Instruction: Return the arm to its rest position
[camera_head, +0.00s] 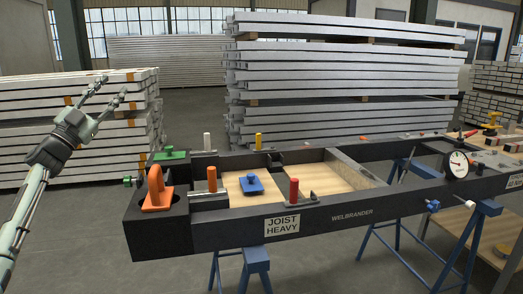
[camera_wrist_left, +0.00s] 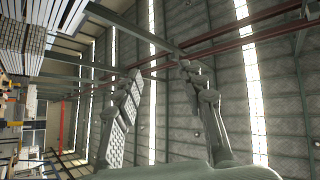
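My left arm (camera_head: 30,205) rises from the lower left edge in the head view. Its gripper (camera_head: 111,91) is held up in the air, left of the dark frame and in front of the left beam stack. The two fingers stand apart with nothing between them. In the left wrist view the gripper (camera_wrist_left: 160,75) also shows open and empty, with the roof behind its fingers. My right arm and gripper are not in view.
A dark container frame (camera_head: 235,232) on blue trestles (camera_head: 257,262) fills the middle and right. An orange hook-shaped part (camera_head: 156,190) stands on its left corner. Stacked beams (camera_head: 340,85) rise behind it. The floor (camera_head: 80,240) left of the frame is clear.

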